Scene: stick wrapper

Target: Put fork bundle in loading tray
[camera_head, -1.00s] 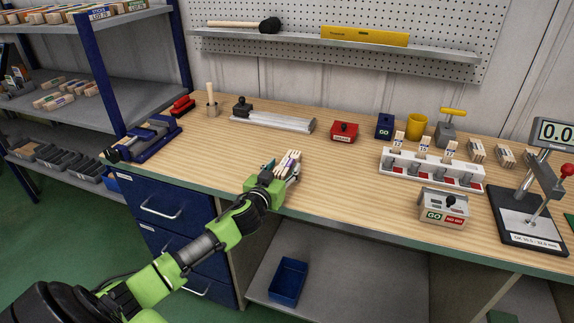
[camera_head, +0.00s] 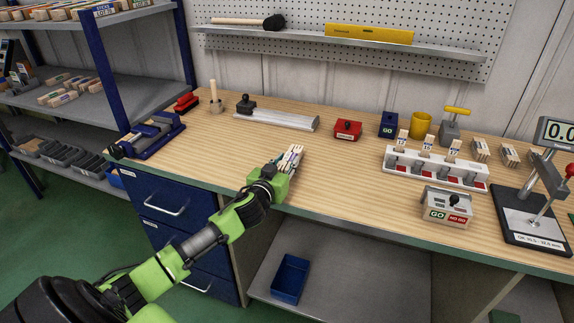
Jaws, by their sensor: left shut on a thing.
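The fork bundle (camera_head: 291,158), a small cluster of pale wooden sticks, is in my left gripper (camera_head: 282,170). The gripper is shut on it near the bench's front edge, and the bundle points up and away to the right. The green gripper body hides its lower end. A long silver tray-like piece (camera_head: 277,120) with a black knob at its left end lies farther back on the bench, apart from the bundle. A blue slotted fixture (camera_head: 152,138) sits at the bench's left end. I cannot tell by label which is the loading tray. My right gripper is not in view.
A red block (camera_head: 347,130), a blue block (camera_head: 388,124) and a yellow cup (camera_head: 420,125) stand toward the back. A white rack (camera_head: 436,169), a GO/NO GO box (camera_head: 447,205) and a gauge stand (camera_head: 529,216) are at right. The bench's middle is clear.

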